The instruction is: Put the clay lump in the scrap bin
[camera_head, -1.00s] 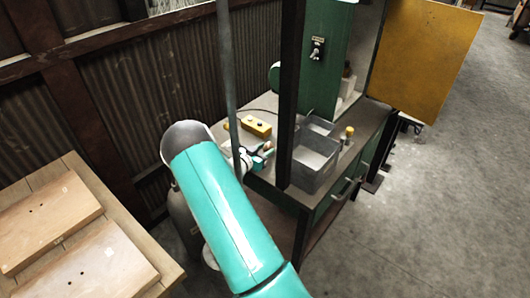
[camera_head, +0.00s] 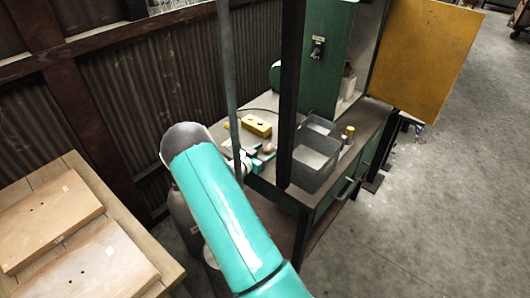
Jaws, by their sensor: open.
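A small brownish lump (camera_head: 268,147), likely the clay lump, shows on the bench beside my gripper (camera_head: 262,158). My gripper is open, low over the bench top at the end of my teal arm. It is small here, and I cannot tell whether it touches the lump. A grey open-topped bin (camera_head: 311,178) stands on the bench to the right of the gripper, behind a dark upright post. I cannot read any label that marks it as the scrap bin.
The dark post (camera_head: 290,100) stands between gripper and bin in the picture. A yellow control box (camera_head: 257,126) lies behind the gripper. A smaller grey container (camera_head: 321,124) and a yellow-topped item (camera_head: 348,132) are near the bin. Wooden boards (camera_head: 45,220) lie at left.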

